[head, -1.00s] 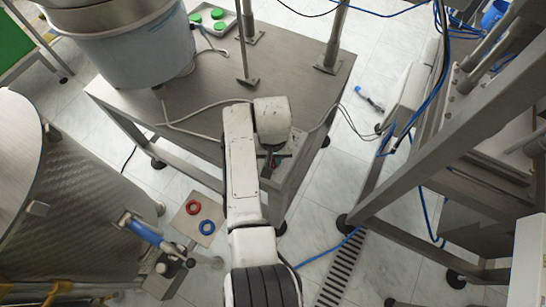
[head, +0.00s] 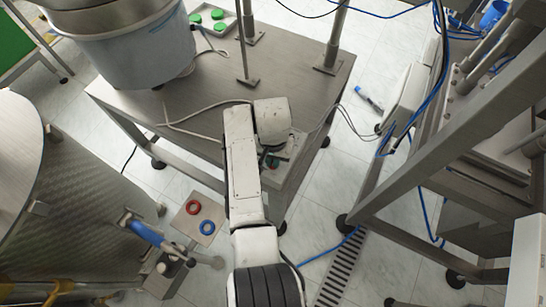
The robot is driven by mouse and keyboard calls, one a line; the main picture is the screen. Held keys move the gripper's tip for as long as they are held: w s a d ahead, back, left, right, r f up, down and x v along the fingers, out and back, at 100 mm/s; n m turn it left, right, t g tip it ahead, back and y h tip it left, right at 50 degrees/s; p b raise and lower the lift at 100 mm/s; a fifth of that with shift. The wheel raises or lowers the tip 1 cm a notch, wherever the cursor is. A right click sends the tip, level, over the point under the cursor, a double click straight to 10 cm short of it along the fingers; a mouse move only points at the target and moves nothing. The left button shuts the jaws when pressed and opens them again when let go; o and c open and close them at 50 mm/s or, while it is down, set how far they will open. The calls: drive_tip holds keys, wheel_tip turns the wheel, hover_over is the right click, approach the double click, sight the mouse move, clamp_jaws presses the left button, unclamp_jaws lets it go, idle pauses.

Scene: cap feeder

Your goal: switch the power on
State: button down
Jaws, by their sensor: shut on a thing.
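My gripper (head: 273,160) is at the front edge of the steel table, at a small control box (head: 291,148) with a green part (head: 270,163) showing under my wrist. The fingers are small and mostly hidden by my white arm. They look shut on a part of the control box, but which part, and whether it is a power switch, I cannot tell.
The steel table (head: 215,101) carries a large round feeder bowl (head: 128,52) and a tray with green caps (head: 207,22). Cables lie across the tabletop. A steel frame (head: 420,150) stands at right, a large drum (head: 80,200) at left. A plate with red and blue rings (head: 200,217) is below.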

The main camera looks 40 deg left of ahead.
drive_tip(key=m, duration=0.4)
drive_tip(key=shift+m, duration=0.3)
drive_tip(key=m, duration=0.4)
drive_tip(key=shift+p, duration=0.3)
drive_tip(key=c, duration=1.2)
unclamp_jaws()
drive_tip(key=shift+r, duration=0.1)
wheel_tip(320, 180, up, 11)
drive_tip(key=shift+f, duration=0.2)
